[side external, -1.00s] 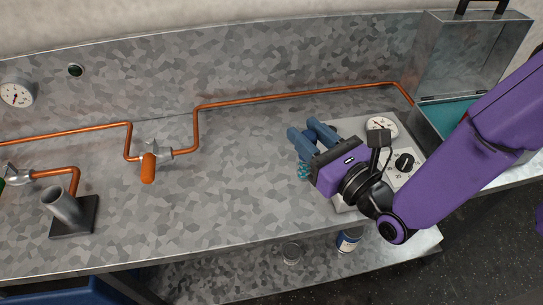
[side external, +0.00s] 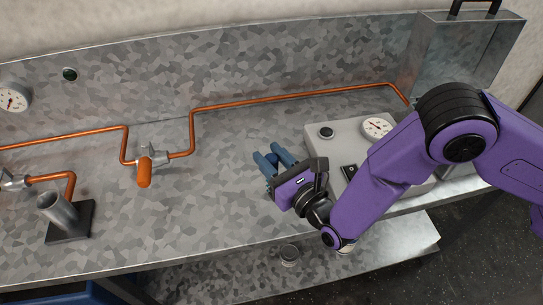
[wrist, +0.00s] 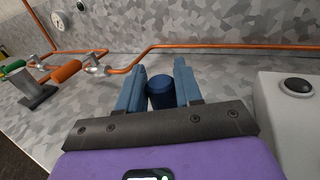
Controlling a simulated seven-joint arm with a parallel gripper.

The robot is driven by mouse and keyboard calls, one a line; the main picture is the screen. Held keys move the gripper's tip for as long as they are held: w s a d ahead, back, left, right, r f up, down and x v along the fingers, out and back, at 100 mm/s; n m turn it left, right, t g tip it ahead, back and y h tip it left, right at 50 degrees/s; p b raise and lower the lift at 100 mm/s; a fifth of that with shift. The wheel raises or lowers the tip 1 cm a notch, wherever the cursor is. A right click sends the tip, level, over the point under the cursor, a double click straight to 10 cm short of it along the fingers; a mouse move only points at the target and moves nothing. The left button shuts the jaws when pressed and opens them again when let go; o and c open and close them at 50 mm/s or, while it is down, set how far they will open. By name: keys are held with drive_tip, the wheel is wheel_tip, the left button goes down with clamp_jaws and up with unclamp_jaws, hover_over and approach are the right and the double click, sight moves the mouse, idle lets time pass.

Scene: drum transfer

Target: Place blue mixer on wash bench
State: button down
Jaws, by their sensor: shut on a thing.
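The blue mixer (wrist: 161,92) shows in the wrist view as a dark blue cylinder between the two blue fingers of my gripper (wrist: 157,72). My gripper is shut on it. In the side view, my gripper (side external: 270,158) is over the grey mottled metal bench (side external: 225,205), left of the light grey box. There the fingers and wrist hide most of the mixer, and only a small teal-blue bit shows beside the fingers. I cannot tell how high above the bench it is.
The light grey box (side external: 345,128) with a dial and black knob stands right of my gripper. An orange copper pipe (side external: 270,97) with an orange-handled valve (side external: 144,172) runs along the back. A metal tube on a black base (side external: 70,218) stands left. The bench middle is clear.

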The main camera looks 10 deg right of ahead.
idle(0.3)
drive_tip(key=c, duration=0.8)
unclamp_jaws()
drive_tip(key=shift+f, duration=0.15)
drive_tip(key=shift+o, duration=0.2)
drive_tip(key=v, duration=1.2)
